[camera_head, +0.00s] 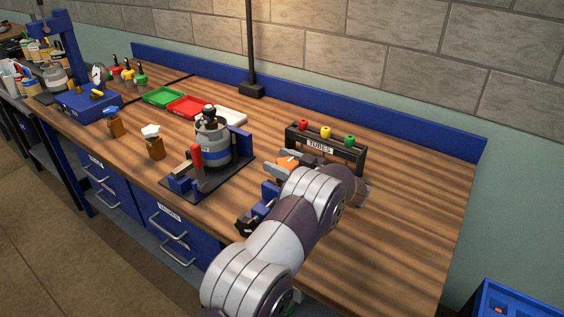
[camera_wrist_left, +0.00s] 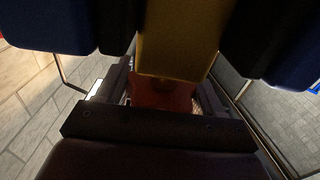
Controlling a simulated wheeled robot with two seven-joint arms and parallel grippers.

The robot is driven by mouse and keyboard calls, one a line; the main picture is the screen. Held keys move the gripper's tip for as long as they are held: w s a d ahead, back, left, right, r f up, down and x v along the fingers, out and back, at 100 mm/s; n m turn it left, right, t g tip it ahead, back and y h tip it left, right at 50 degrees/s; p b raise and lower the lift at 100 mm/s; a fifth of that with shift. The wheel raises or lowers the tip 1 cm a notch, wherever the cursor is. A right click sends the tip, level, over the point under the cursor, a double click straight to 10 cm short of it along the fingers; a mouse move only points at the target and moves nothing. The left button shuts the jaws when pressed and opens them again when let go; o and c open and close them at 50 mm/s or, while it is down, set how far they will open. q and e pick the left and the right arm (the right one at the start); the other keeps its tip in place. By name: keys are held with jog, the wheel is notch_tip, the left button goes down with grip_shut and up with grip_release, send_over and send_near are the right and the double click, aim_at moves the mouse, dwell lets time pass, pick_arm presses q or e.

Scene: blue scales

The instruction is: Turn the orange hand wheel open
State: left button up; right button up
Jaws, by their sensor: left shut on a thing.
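The orange hand wheel (camera_head: 286,164) shows as a small orange patch near the middle of the bench, in front of the TUBES rack. My left arm and gripper cover most of it. My left gripper (camera_head: 292,160) is shut on the wheel. In the left wrist view, an orange-red part (camera_wrist_left: 163,94) lies between the dark gripper parts, below a yellow-brown piece. Blue parts (camera_head: 268,194) of a fixture with a black base show just left of my arm. How far the wheel is turned is hidden. My right gripper is not in view.
A grey canister (camera_head: 214,143) and a red-handled clamp (camera_head: 196,160) stand on a dark plate left of my gripper. The TUBES rack (camera_head: 326,147) with red, yellow and green tops stands close behind it. The bench's right part is clear.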

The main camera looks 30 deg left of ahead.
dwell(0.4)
pick_arm(q)
jog(key=o, duration=1)
jog(key=d, duration=0.4)
jog(key=d+b, duration=0.1)
jog(key=d, duration=0.7)
jog(key=shift+s+d+b, duration=0.3)
jog(key=shift+s+b, duration=0.1)
